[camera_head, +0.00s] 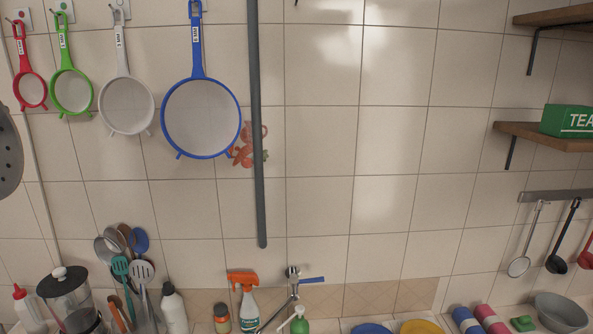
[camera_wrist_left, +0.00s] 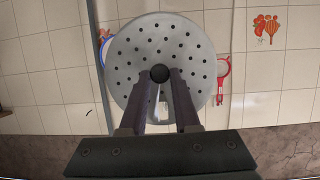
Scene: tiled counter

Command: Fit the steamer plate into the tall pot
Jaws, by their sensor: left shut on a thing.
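The steamer plate (camera_wrist_left: 128,88) is a round grey metal disc with many small holes and a black knob (camera_wrist_left: 160,72) at its centre. In the left wrist view my left gripper (camera_wrist_left: 160,80) is shut on the knob, and the plate spreads beyond the fingertips. At the left edge of the head view, part of the steamer plate (camera_head: 7,150) shows, raised in front of the tiled wall. The left gripper is outside the head view. The tall pot and my right gripper are in neither view.
Coloured strainers (camera_head: 200,118) hang on the wall at upper left. A utensil holder (camera_head: 145,322), a spray bottle (camera_head: 248,305) and a faucet (camera_head: 292,290) line the counter's back. Shelves (camera_head: 545,135) and hanging ladles (camera_head: 520,265) are at right.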

